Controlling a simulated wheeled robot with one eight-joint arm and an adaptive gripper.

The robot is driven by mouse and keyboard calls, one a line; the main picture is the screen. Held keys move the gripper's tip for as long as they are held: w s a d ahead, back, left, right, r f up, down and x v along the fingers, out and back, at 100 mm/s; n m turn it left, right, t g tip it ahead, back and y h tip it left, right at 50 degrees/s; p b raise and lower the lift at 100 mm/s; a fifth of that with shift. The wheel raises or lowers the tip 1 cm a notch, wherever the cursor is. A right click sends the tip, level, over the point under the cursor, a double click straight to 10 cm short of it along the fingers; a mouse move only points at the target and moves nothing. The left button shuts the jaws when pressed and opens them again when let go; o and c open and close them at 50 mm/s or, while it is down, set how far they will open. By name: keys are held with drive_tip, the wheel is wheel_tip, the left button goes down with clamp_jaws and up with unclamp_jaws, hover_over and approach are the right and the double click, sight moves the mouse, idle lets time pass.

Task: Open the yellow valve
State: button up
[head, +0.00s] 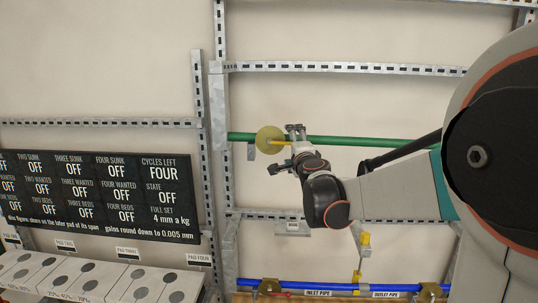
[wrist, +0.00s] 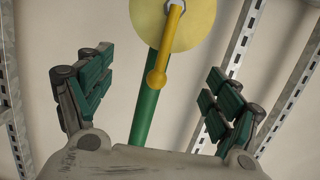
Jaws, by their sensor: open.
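The yellow valve has a pale yellow round disc (head: 267,140) on a green pipe (head: 350,141) and a yellow lever (wrist: 172,45) fixed by a nut. In the head view the lever points right, roughly along the pipe. In the wrist view the disc (wrist: 190,35) is at the top and the lever hangs down, its round knob in front of the green pipe (wrist: 146,115). My gripper (wrist: 157,72) is open, with one green-padded finger on each side of the lever and apart from it. The head view also shows my gripper (head: 297,134) just right of the disc.
Slotted metal rails (head: 345,69) frame the wall around the pipe. A blue pipe (head: 330,285) with inlet and outlet labels runs below, with a smaller yellow fitting (head: 364,240) above it. A black status board (head: 100,193) and a row of pads stand at left.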

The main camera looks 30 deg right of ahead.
drive_tip(key=a+v, duration=0.2)
drive_tip(key=v, duration=1)
drive_tip(key=shift+a, duration=0.2)
drive_tip(key=shift+w+d, duration=0.1)
drive_tip(key=shift+w, duration=0.15)
